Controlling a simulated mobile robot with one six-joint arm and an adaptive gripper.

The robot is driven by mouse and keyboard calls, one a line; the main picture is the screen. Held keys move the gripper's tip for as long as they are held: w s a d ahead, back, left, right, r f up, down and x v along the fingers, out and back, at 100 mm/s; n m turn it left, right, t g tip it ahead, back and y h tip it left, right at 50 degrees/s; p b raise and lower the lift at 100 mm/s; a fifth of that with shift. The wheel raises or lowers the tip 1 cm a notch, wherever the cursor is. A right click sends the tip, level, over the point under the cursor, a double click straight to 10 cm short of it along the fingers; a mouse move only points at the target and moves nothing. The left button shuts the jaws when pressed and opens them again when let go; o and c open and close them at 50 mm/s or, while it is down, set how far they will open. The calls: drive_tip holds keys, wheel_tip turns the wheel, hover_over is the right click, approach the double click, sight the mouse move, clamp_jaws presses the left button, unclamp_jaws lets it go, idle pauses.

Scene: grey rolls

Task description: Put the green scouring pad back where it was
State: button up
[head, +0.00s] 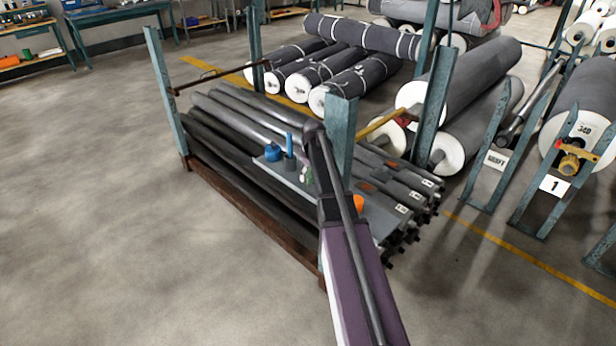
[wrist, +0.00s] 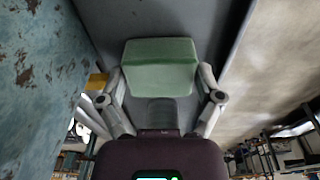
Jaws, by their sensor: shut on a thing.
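The green scouring pad (wrist: 160,66) is a pale green block between the two fingers of my gripper (wrist: 162,82) in the wrist view. The fingers are closed against its left and right sides. In the head view only a small bit of the pad (head: 307,175) shows beside my arm, which hides most of my gripper. The pad is over a grey board (head: 376,214) that lies on the stacked rolls. I cannot tell whether the pad touches the board.
On the board stand a blue container (head: 273,152), a blue-topped upright item (head: 289,150) and an orange item (head: 358,203). A teal post (head: 340,135) rises close to my arm; a teal post (wrist: 40,80) also fills the wrist view's left side. Open floor lies left.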

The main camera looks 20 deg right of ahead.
drive_tip(key=shift+f, duration=0.1)
drive_tip(key=o, duration=0.8)
drive_tip(key=shift+o, duration=0.2)
wheel_tip(320, 180, up, 12)
drive_tip(key=s+p, duration=0.1)
drive_tip(key=p, duration=1.1)
drive_tip(key=shift+s, duration=0.15)
idle(0.4)
